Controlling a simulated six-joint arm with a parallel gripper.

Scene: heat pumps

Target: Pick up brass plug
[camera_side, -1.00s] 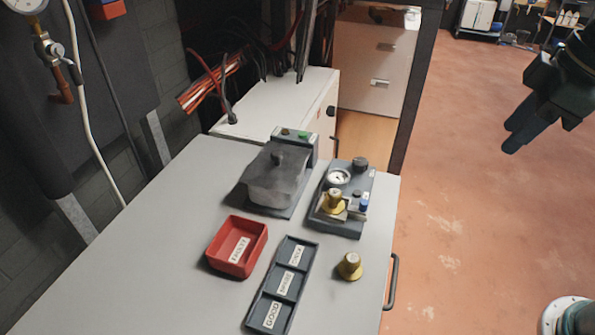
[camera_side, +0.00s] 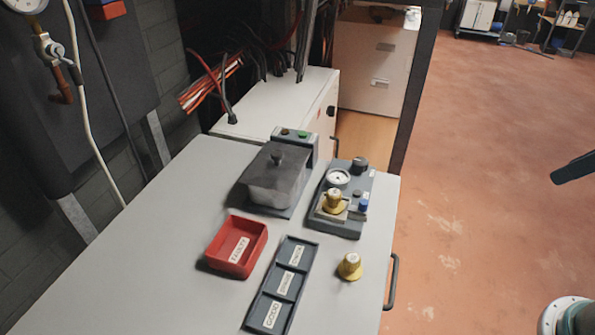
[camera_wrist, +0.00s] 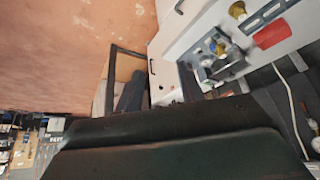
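One brass plug (camera_side: 350,267) stands alone on the grey bench, right of the three-compartment tray; it also shows at the top of the wrist view (camera_wrist: 237,9). A second brass piece (camera_side: 334,201) sits on the grey gauge fixture (camera_side: 345,226); the wrist view shows it too (camera_wrist: 220,47). My gripper (camera_side: 575,167) is mostly out of the side view: only a dark tip shows at the right edge, over the floor, well away from both brass pieces. Dark gripper parts (camera_wrist: 165,140) fill the bottom of the wrist view.
A red bin (camera_side: 240,268) and a dark tray (camera_side: 252,316), one compartment labelled GOOD, lie on the bench (camera_side: 170,240). A lidded grey box (camera_side: 272,185) stands behind them. A handle (camera_side: 392,282) sticks out at the bench's right edge. Floor to the right is open.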

